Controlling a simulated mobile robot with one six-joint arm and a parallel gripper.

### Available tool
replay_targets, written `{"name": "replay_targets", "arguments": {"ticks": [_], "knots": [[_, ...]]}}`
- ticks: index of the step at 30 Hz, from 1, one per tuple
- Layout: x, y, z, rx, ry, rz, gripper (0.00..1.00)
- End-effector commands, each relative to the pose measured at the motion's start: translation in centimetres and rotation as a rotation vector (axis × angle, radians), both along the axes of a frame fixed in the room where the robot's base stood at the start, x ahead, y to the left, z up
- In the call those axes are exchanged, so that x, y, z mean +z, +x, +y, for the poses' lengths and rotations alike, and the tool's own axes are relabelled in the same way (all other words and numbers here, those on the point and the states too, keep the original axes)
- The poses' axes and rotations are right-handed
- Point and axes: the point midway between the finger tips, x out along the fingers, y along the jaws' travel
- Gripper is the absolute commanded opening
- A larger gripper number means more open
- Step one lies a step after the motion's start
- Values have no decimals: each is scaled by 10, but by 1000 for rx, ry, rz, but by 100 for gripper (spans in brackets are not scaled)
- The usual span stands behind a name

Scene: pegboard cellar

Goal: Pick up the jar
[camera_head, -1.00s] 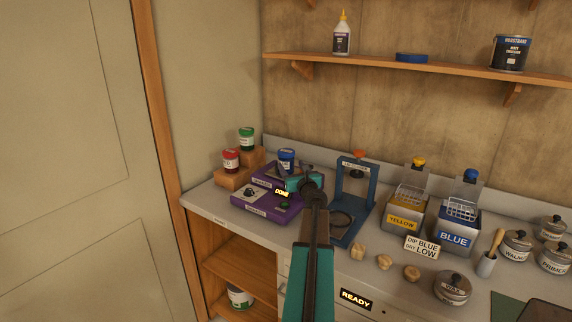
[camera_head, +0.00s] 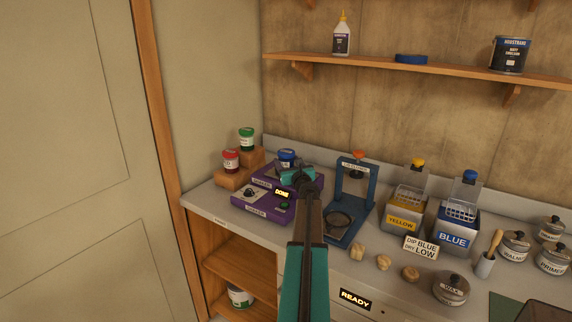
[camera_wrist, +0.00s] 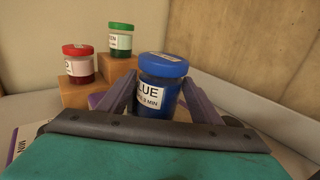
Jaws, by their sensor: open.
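The blue-lidded jar (camera_head: 287,157) with a white label reading BLUE stands on the purple shaker machine (camera_head: 262,205) at the back of the bench. In the wrist view the jar (camera_wrist: 160,85) is upright between the two purple fingers of my gripper (camera_wrist: 158,100), which are apart on either side of it. I cannot tell whether either finger touches it. In the head view my gripper (camera_head: 298,174) partly covers the jar's lower part. A red-lidded jar (camera_head: 231,160) and a green-lidded jar (camera_head: 247,139) stand on wooden blocks to the left.
A blue press-like stand (camera_head: 371,185) is just right of my gripper. Yellow (camera_head: 404,217) and blue (camera_head: 455,236) dip tins stand farther right, with wooden knobs and a wax tin (camera_head: 450,288) in front. A wall shelf (camera_head: 420,67) hangs above.

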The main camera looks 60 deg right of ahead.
Motion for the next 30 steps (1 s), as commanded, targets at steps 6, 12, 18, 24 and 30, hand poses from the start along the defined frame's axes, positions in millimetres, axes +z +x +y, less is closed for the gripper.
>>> {"name": "replay_targets", "arguments": {"ticks": [6, 12, 18, 24, 30], "knots": [[0, 0, 0, 0, 0, 0, 59], [0, 0, 0, 0, 0, 0, 59], [0, 0, 0, 0, 0, 0, 38], [1, 0, 0, 1, -1, -1, 16], [2, 0, 0, 1, 0, -1, 16]]}}
